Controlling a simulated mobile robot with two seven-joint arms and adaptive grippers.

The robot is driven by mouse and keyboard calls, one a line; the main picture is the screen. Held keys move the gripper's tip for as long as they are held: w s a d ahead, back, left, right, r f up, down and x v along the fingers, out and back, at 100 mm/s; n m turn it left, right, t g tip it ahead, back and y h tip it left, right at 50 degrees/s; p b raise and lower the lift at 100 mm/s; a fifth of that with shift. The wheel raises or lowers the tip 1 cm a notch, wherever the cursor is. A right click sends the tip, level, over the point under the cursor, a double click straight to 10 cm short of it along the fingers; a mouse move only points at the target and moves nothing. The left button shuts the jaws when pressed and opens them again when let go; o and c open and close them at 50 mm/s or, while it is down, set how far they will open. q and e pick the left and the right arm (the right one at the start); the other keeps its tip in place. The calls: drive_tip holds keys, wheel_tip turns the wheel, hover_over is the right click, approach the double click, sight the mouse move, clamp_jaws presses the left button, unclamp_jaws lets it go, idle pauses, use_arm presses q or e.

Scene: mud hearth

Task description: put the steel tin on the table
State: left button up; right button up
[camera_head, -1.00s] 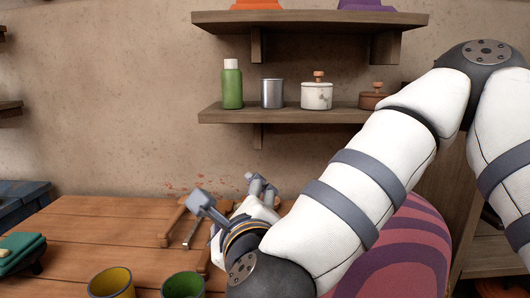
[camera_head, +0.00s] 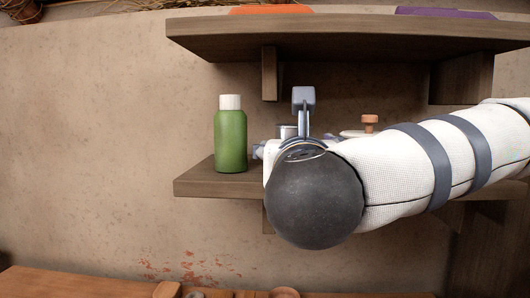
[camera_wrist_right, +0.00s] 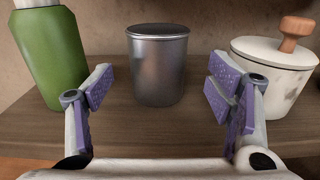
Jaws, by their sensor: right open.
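The steel tin (camera_wrist_right: 158,68) is a plain grey cylinder standing upright on the lower wall shelf, in the middle of the right wrist view. In the head view only its upper part (camera_head: 287,131) shows behind my right gripper. My right gripper (camera_wrist_right: 160,92) is open, its purple-padded fingers apart in front of the tin, one to each side, with nothing held. The wooden table (camera_head: 100,281) shows as a strip along the bottom of the head view. My left gripper is not in view.
A green bottle (camera_head: 231,138) with a white cap stands left of the tin. A white lidded pot (camera_wrist_right: 272,75) with a wooden knob stands to its right. The upper shelf (camera_head: 350,38) hangs above, and the lower shelf (camera_head: 205,182) has a free left end.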

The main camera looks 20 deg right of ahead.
drive_tip(key=x, duration=0.5)
drive_tip(key=shift+w+r, duration=0.1)
drive_tip(key=shift+w, duration=0.1)
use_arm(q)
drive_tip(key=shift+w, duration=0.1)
use_arm(e)
drive_tip(key=c, duration=1.4)
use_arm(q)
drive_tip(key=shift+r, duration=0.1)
use_arm(e)
drive_tip(key=shift+r, duration=0.15)
